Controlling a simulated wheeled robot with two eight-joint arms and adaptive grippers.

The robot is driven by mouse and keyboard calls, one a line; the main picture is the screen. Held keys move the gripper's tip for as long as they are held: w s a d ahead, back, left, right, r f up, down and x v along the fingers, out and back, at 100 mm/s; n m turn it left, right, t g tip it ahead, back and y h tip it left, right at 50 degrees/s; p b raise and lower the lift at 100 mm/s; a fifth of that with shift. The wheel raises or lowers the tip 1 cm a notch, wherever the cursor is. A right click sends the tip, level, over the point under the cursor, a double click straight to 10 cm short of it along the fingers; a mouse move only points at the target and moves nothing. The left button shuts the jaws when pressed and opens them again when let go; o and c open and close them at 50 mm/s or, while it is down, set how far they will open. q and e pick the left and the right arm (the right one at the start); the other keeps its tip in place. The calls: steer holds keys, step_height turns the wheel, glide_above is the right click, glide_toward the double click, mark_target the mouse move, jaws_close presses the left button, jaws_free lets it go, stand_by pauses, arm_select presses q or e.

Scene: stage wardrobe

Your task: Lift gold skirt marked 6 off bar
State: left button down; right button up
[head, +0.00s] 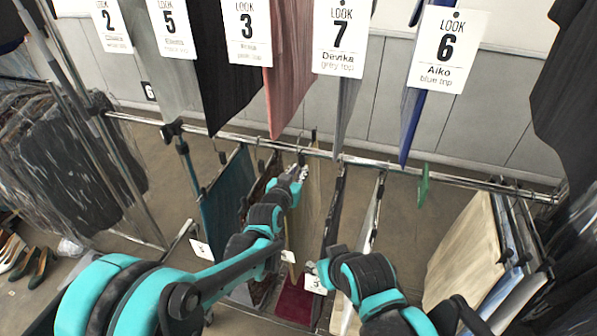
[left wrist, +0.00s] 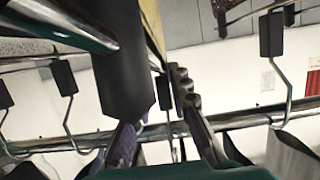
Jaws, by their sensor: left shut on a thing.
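The gold skirt (head: 308,215) hangs from the lower bar among other garments, partly behind my left arm. A small white tag (head: 288,257) shows in front of it; its number is too small to read. My left gripper (head: 291,180) is at the skirt's top, just below the bar (head: 245,138), and shut on its hanger. In the left wrist view the fingers (left wrist: 165,135) close around a hanger part under the bar (left wrist: 60,145). The hook's seating on the bar is hard to make out. My right arm shows at lower centre; its fingers cannot be made out.
A teal garment (head: 223,205) hangs close left, and a dark red one (head: 296,302) close below. A dark garment (head: 334,205) is close right. Look cards, including Look 6 (head: 447,50), hang above. Cream garments (head: 465,250) hang at the right. A green marker (head: 423,186) hangs on the bar.

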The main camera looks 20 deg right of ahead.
arm_select(q)
steer(key=shift+r+v, duration=0.25)
steer(key=shift+v, duration=1.05)
steer(key=shift+s+a+f, duration=0.1)
steer(key=shift+s+a, duration=0.5)
steer(key=shift+s, duration=0.25)
steer(key=shift+s+a+f, duration=0.1)
steer(key=shift+s+a, duration=0.5)
steer(key=shift+s, duration=0.2)
